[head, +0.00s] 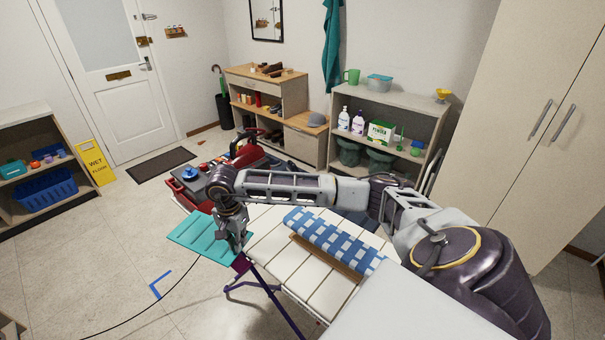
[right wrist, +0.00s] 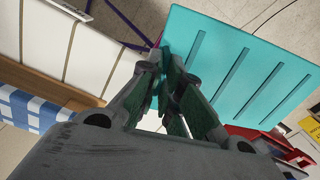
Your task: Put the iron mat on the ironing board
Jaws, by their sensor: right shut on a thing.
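The iron mat (head: 203,238) is a flat teal sheet with raised ribs. It is off the left end of the ironing board (head: 268,243), over the floor, with its near corner close to the board's end. My right gripper (head: 240,246) is shut on the mat's edge nearest the board. My left gripper is not in view.
A blue-and-white checked cloth (head: 330,238) lies on the board beside a brown wooden strip. The board's left part is bare. A red toolbox-like cart (head: 185,190) stands behind it. Shelves (head: 345,105) and a tall wardrobe (head: 535,110) line the back and right. Blue tape (head: 156,288) marks the floor.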

